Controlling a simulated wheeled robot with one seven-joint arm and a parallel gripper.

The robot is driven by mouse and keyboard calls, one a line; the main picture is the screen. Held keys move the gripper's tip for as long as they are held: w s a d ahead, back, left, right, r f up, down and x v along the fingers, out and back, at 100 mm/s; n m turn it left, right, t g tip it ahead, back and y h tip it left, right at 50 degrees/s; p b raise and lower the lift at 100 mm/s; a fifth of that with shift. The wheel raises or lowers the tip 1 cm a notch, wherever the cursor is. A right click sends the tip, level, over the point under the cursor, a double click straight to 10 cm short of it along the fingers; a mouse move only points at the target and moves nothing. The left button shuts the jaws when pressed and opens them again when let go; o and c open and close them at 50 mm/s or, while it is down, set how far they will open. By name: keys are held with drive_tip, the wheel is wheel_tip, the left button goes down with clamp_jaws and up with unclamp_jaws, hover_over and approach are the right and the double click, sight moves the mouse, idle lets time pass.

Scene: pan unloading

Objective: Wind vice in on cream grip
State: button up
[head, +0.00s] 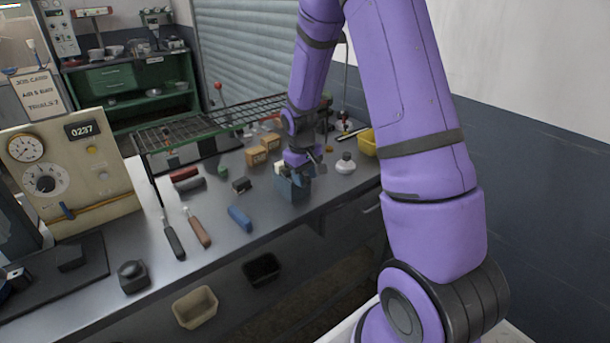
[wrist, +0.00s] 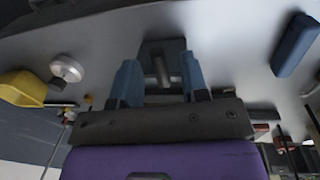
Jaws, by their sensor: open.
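The vice (head: 292,188) is a blue-grey block on the workbench, right of centre, partly hidden by my gripper (head: 300,164). A small cream piece (head: 280,168), likely the cream grip, shows at its upper left; whether it sits between the jaws is unclear. In the wrist view my gripper (wrist: 159,65) is open, with its two blue fingers apart. A dark grey part of the vice (wrist: 152,47) with a metal bar (wrist: 161,70) lies between and beyond the fingers. I see no clear contact. The cream piece does not show there.
A yellow bin (head: 367,143) is at the bench's right end.

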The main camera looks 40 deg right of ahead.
clamp_jaws()
drive_tip(key=shift+d, duration=0.15)
drive_tip(key=d+f+y, duration=0.1)
drive_tip(key=d+y, duration=0.1)
drive_tip(key=y, duration=0.3)
drive_tip(key=d+f+y, duration=0.1)
drive_tip(key=d+y, duration=0.1)
drive_tip(key=y, duration=0.3)
drive_tip(key=d+f+y, duration=0.1)
drive_tip(key=d+y, duration=0.1)
drive_tip(key=y, duration=0.2)
drive_tip(key=shift+w+d+y, duration=0.1)
drive_tip(key=shift+d+y, duration=0.15)
drive_tip(key=shift+y, duration=0.15)
drive_tip(key=shift+d+f+g+y, duration=0.25)
drive_tip(key=shift+f+y, duration=0.2)
drive_tip(key=shift+y, duration=0.45)
drive_tip(key=shift+d+f+y, duration=0.1)
drive_tip(key=shift+f+y, duration=0.3)
drive_tip(key=shift+y, duration=0.4)
drive_tip(key=shift+f+y, duration=0.4)
drive_tip(key=shift+y, duration=0.4)
